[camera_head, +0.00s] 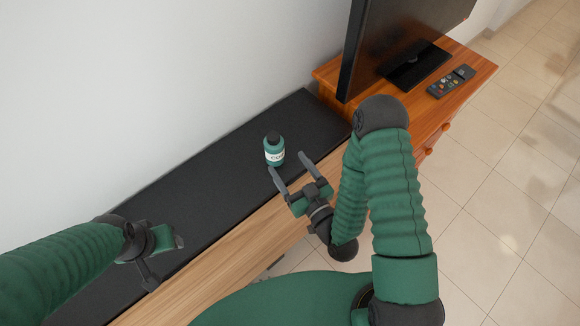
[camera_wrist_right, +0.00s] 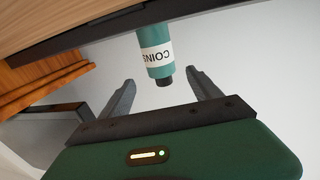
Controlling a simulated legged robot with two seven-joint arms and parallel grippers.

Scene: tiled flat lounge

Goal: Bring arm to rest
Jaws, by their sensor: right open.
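A green bottle (camera_head: 274,150) with a dark cap and a white label stands upright on the black bench top (camera_head: 213,158). In the right wrist view the bottle (camera_wrist_right: 157,42) shows a label that reads "COINS". My right gripper (camera_head: 291,163) is open, its fingers on the bottle's near right side. In the right wrist view the bottle appears beyond and between the fingertips (camera_wrist_right: 165,86), and nothing is held. My left gripper (camera_head: 167,263) is at the lower left, over the front part of the bench; its jaw state is unclear.
A wooden cabinet (camera_head: 455,98) at the upper right bears a television (camera_head: 385,40) and a remote control (camera_head: 451,81). A white wall (camera_head: 130,85) runs behind the bench. Tiled floor (camera_head: 500,220) lies open at the right. The bench top around the bottle is clear.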

